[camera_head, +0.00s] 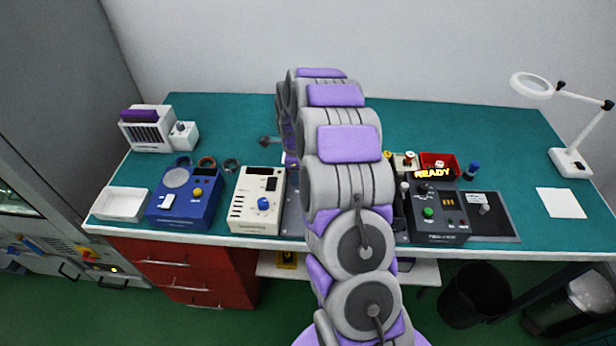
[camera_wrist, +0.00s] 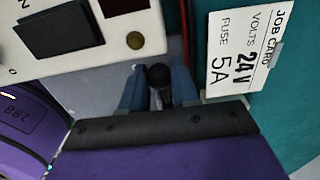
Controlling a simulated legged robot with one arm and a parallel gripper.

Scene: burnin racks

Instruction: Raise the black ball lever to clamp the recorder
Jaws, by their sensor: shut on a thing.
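In the wrist view, the black ball (camera_wrist: 159,75) of the lever shows between the two blue fingers of my gripper (camera_wrist: 157,92). The fingers are shut on the lever, with a short pale stem visible below the ball. The lever's base is hidden by my gripper body. In the head view my arm covers the middle of the bench, hiding the gripper and the lever.
A cream panel with a black window (camera_wrist: 58,32) lies close beyond the fingers. A job card (camera_wrist: 240,48) is at their right. On the bench stand a blue box (camera_head: 187,208), a cream box with a blue knob (camera_head: 243,211) and a black box reading READY (camera_head: 452,225).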

